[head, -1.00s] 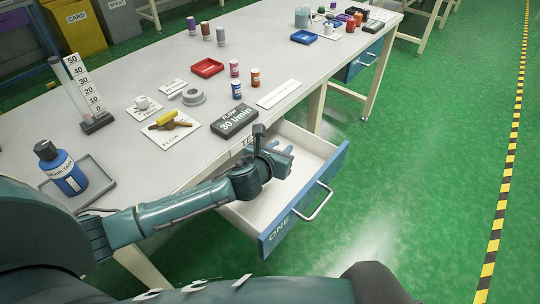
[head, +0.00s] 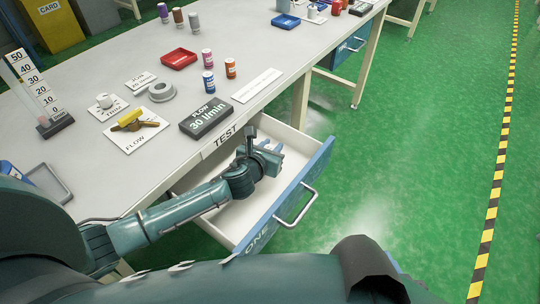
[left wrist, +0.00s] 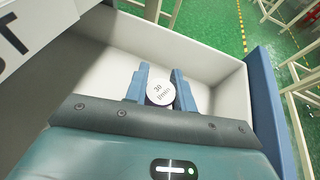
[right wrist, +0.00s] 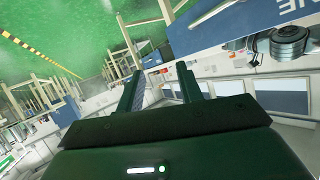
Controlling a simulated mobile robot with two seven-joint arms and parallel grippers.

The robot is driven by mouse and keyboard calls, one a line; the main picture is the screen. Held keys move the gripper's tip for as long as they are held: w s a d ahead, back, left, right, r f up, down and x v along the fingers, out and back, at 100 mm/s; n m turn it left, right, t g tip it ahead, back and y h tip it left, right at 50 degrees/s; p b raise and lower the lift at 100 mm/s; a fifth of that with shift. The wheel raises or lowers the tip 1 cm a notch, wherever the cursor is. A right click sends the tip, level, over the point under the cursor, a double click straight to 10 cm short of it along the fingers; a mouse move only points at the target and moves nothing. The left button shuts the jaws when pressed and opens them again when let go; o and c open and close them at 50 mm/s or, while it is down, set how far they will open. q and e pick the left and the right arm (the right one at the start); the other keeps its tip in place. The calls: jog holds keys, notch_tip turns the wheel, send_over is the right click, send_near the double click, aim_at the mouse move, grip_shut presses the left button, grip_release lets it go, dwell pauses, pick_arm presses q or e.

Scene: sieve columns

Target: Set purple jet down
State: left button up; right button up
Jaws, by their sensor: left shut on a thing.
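My left gripper (head: 270,158) is inside the open drawer (head: 296,187) marked ONE, below the TEST edge of the bench. In the left wrist view my left gripper (left wrist: 160,74) is shut on a small round jet (left wrist: 160,92) over the white drawer floor. The jet's white top reads 30 l/min; its side is mostly hidden, so I cannot tell its colour. My right gripper (right wrist: 163,92) shows in the right wrist view, open and empty, away from the bench top.
On the bench stand a black FLOW 30 l/min sign (head: 206,116), a yellow valve (head: 130,118), a grey ring (head: 161,92), a red tray (head: 179,59) and blue (head: 208,82), orange (head: 231,68) and pink-purple (head: 207,58) jets. Drawer floor around my left gripper is clear.

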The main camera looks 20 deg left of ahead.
pick_arm(q)
notch_tip(320, 180, down, 2)
jog(key=shift+f+b, duration=0.1)
jog(key=shift+b, duration=0.2)
jog(key=shift+f, duration=0.3)
jog(key=shift+r, duration=0.1)
jog(key=o, duration=1)
pick_arm(e)
jog(key=shift+s+d, duration=0.2)
jog(key=shift+d, duration=0.15)
jog(key=shift+r, duration=0.1)
